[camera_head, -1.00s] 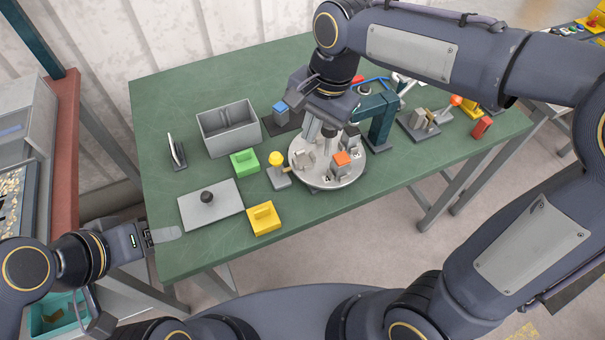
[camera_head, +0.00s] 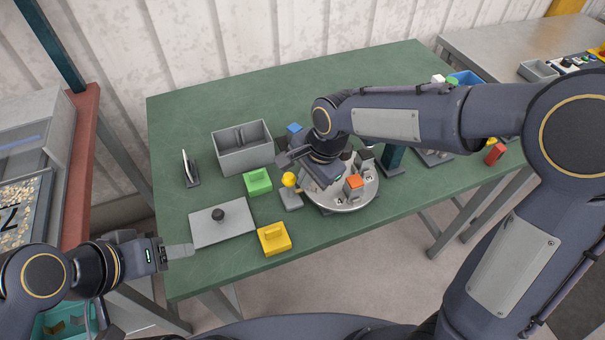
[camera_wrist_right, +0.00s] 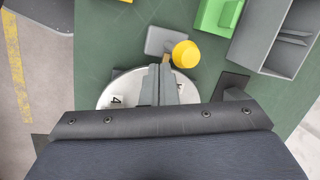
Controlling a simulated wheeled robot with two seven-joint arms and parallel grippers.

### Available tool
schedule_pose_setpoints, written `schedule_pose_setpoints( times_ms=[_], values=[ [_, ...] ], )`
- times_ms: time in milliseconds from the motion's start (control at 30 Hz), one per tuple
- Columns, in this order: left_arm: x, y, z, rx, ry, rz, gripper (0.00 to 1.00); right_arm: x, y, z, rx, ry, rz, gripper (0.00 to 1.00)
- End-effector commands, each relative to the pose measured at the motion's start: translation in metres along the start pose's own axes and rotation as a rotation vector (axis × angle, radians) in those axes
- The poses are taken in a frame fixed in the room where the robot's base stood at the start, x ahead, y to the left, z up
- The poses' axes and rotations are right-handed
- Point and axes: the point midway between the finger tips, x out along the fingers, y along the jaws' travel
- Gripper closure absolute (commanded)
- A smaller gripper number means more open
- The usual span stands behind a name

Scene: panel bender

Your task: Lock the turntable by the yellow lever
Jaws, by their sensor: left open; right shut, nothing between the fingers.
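The round light-grey turntable (camera_head: 352,203) sits on the green table with small blocks on it, one topped orange (camera_head: 354,182). The lever with a yellow ball knob (camera_head: 289,180) stands on a grey base (camera_head: 292,201) at the turntable's left edge. In the right wrist view the yellow knob (camera_wrist_right: 186,54) is just beyond the shut fingers of my right gripper (camera_wrist_right: 163,70); whether they touch cannot be told. My left gripper (camera_head: 180,251) is open and empty by the table's front left corner.
A grey bin (camera_head: 243,158), green block (camera_head: 258,182), yellow block (camera_head: 274,238) and grey plate with a black knob (camera_head: 222,226) lie left of the turntable. The table's back left is clear.

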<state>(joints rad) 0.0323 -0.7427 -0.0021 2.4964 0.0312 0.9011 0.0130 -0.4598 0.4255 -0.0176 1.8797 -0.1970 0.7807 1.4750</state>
Motion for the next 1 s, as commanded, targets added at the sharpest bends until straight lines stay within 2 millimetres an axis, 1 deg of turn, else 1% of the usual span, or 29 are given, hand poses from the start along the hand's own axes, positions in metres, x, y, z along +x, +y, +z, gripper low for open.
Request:
schedule_pose_setpoints(
  times_ms=[133,467,567,700,833,900,1000],
  values=[
    [-0.002,0.001,-0.001,0.000,0.000,0.000,0.45,0.004,-0.006,0.002,0.000,0.000,0.001,1.00],
    [-0.002,0.001,-0.001,0.000,0.000,0.000,0.45,0.004,-0.007,0.002,0.000,0.000,0.001,1.00],
    [-0.010,0.005,-0.005,0.000,0.000,0.000,0.45,0.001,-0.011,0.001,0.005,-0.007,0.026,1.00],
    [-0.033,0.015,-0.016,0.000,0.000,0.000,0.45,-0.003,-0.021,-0.001,0.023,-0.036,0.113,1.00],
    [-0.048,0.022,-0.024,0.000,0.000,0.000,0.45,0.000,-0.028,-0.005,0.041,-0.064,0.198,1.00],
    [-0.050,0.023,-0.025,0.000,0.000,0.000,0.45,0.004,-0.032,-0.006,0.044,-0.072,0.221,1.00],
    [-0.045,0.021,-0.023,0.000,0.000,0.000,0.45,0.010,-0.036,-0.009,0.044,-0.071,0.216,1.00]
  ],
)
